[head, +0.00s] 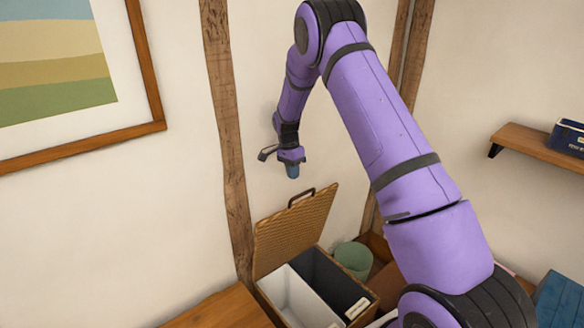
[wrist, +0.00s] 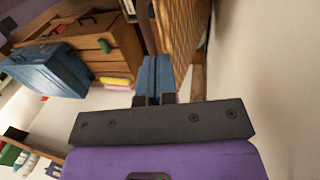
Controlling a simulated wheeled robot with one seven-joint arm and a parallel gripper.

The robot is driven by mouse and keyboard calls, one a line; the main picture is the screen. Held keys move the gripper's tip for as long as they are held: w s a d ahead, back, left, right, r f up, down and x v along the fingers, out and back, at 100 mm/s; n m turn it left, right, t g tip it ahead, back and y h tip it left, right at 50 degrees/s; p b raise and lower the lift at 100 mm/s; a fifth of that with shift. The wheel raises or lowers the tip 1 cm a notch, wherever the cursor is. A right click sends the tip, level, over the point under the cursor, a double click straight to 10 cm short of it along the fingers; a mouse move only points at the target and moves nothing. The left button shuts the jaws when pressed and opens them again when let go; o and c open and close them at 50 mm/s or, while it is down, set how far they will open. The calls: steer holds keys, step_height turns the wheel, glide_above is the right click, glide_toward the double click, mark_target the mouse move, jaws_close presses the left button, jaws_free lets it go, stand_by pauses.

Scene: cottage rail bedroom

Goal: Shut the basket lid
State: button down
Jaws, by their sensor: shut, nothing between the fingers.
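The wicker basket lid (head: 290,237) stands raised, leaning back towards the wall, with a dark handle (head: 301,196) at its top edge. Under it the open basket shows a white compartment (head: 300,301) and a dark grey compartment (head: 331,281). My gripper (head: 292,172) is above the lid's top edge in the head view, blue fingertips pointing down, shut and empty. In the wrist view the shut fingers (wrist: 153,76) appear just left of the woven lid (wrist: 182,38). I cannot tell the exact gap; no contact is clear.
A pale green bin (head: 354,258) stands right of the basket. A wooden surface (head: 222,308) lies at front left. A wall shelf (head: 538,147) holds a dark blue box (head: 567,138). A wooden post (head: 226,130) runs up the wall. The wrist view shows wooden drawers (wrist: 95,45) and a blue case (wrist: 48,70).

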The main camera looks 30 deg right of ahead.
glide_above(295, 204)
steer(key=w, duration=0.1)
steer(key=f, duration=0.5)
steer(key=shift+w+d+f, duration=0.1)
steer(key=shift+d+f, duration=0.15)
steer(key=shift+d, duration=0.05)
